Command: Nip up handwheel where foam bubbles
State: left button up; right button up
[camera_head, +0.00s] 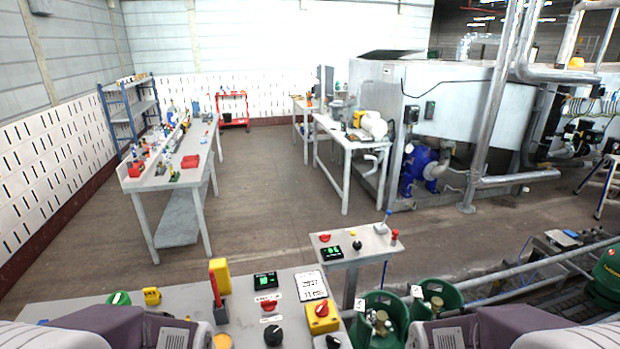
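Two green gas cylinders stand side by side below the middle of the view: a nearer cylinder (365,336) and one to its right (452,297). Each has a green collar with a pale tag. A brass-coloured valve (381,319) shows inside the nearer collar, and a smaller one (437,303) in the other. The handwheels are too small to make out clearly, and I see no foam bubbles. My purple and grey arm parts show along the bottom edge, hiding the cylinders' lower parts. Neither gripper is in view.
A grey control bench (185,300) with knobs, a red lever and a yellow box lies in front. A small panel stand (340,251) is behind it. A roller conveyor (510,293) runs right, with another green cylinder (607,278). The floor (265,215) beyond is clear.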

aim_at(381, 316)
jog(key=i+l+u, duration=0.1)
jog(key=l+u, duration=0.8)
jog(key=k+l+u, duration=0.1)
jog(key=l+u, duration=0.35)
jog(key=k+l+u, duration=0.2)
jog(key=l+u, duration=0.25)
jog(key=l, duration=0.15)
